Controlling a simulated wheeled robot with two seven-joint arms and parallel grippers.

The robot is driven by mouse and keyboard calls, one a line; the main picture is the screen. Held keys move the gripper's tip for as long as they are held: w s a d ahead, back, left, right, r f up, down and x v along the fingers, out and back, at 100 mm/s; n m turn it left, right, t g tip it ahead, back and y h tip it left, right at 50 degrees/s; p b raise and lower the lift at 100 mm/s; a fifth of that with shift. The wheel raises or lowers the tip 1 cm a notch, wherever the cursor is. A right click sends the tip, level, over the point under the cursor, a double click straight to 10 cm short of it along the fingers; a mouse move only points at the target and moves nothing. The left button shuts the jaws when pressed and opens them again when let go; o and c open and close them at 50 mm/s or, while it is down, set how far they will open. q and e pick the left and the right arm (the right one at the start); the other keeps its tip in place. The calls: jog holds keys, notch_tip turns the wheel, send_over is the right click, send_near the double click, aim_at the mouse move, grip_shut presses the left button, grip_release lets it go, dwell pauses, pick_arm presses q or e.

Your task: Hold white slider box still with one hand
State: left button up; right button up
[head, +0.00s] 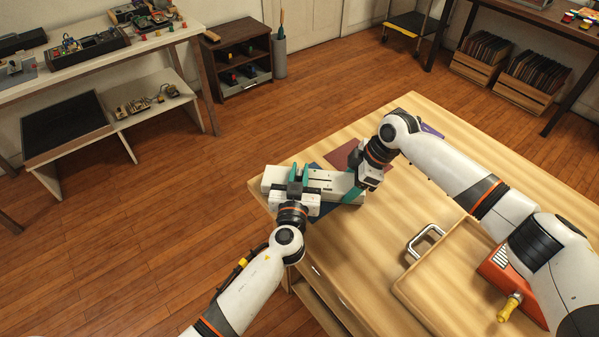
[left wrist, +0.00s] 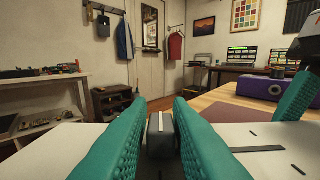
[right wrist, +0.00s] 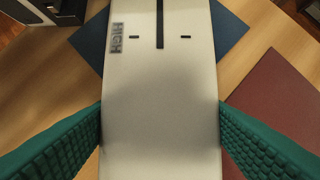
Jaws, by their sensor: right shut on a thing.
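The white slider box (head: 326,184) lies near the table's far left corner. In the right wrist view the box (right wrist: 160,120) shows a dark slot and the word HIGH, and it fills the space between the teal fingers. My right gripper (head: 355,190) is shut on the box across its right end. My left gripper (head: 298,173) is over the left part of the box, fingers apart. In the left wrist view a grey slider knob (left wrist: 160,135) stands between its fingers; I cannot tell whether they touch it.
A blue mat (right wrist: 218,28) lies under the box, with a maroon mat (right wrist: 280,100) beside it. A purple box (left wrist: 262,88) stands behind on the table. A wooden tray with a metal handle (head: 425,240) and an orange box (head: 513,292) are at the right front.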

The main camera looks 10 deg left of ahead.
aim_at(330, 181)
pick_arm(q)
grip_shut()
jog(key=d, duration=0.7)
jog(key=shift+d, duration=0.3)
pick_arm(e)
jog(key=shift+a, duration=0.1)
pick_arm(q)
jog(key=shift+o, duration=2.2)
grip_release()
jog(key=shift+a, duration=0.1)
jog(key=s, duration=1.2)
